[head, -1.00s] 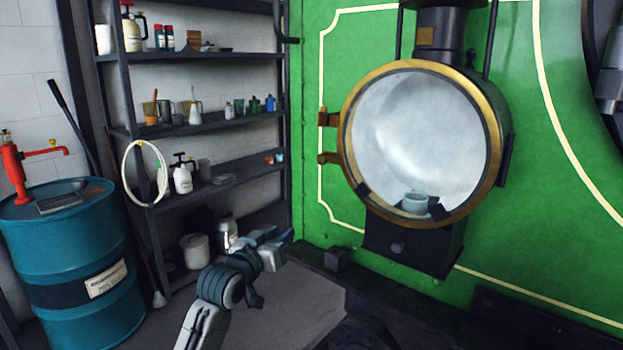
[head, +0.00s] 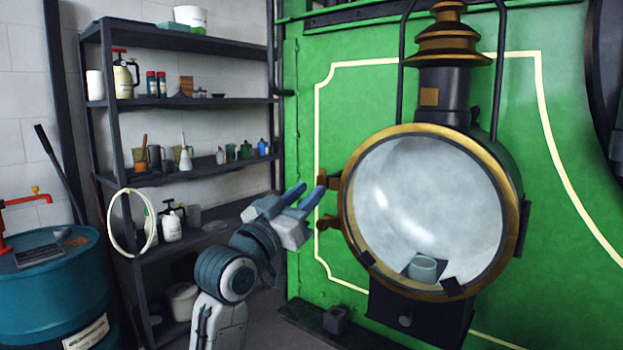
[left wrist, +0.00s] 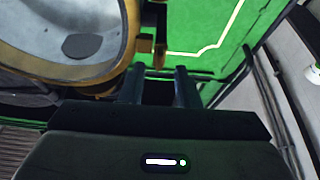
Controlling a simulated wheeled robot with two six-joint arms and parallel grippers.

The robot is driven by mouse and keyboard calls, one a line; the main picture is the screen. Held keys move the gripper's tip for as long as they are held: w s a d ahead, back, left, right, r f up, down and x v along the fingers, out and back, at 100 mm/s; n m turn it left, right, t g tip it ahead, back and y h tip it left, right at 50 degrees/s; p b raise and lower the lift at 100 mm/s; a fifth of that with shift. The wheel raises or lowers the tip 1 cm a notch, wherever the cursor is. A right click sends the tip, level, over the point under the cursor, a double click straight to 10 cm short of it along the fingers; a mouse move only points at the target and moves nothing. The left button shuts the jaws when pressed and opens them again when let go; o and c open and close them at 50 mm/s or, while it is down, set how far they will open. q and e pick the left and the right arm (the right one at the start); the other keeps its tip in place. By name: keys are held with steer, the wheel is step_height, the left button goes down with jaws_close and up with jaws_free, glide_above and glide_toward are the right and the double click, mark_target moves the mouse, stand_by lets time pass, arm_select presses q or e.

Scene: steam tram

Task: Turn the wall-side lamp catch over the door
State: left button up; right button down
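The lamp (head: 430,215) hangs on the green panel, with a brass-rimmed round glass door (head: 347,225). Two brass fittings stick out from its wall-side edge, an upper one (head: 328,180) and a lower one (head: 328,222). I cannot tell which is the catch or how it is turned. My left gripper (head: 314,187) is open and empty, its blue-grey fingertips beside the upper fitting in the head view; I cannot tell if they touch. In the left wrist view the fingers (left wrist: 161,72) are apart, just below a brass fitting (left wrist: 146,45). My right gripper is not in view.
A dark shelf rack (head: 185,105) with bottles and jars stands at the left behind my arm. A blue drum (head: 50,290) with a red pump is at far left. The green panel (head: 335,100) lies close behind the lamp. A small dark block (head: 335,320) sits below.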

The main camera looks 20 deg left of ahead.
mark_target(320, 180)
arm_select(q)
steer(key=shift+w+d+r, duration=0.25)
steer(key=shift+w+r, duration=0.1)
steer(key=shift+w, duration=0.15)
steer(key=shift+w+d+r, duration=0.1)
steer(key=shift+w+d, duration=0.05)
steer(key=shift+w, duration=0.3)
steer(key=c, duration=0.6)
jaws_close()
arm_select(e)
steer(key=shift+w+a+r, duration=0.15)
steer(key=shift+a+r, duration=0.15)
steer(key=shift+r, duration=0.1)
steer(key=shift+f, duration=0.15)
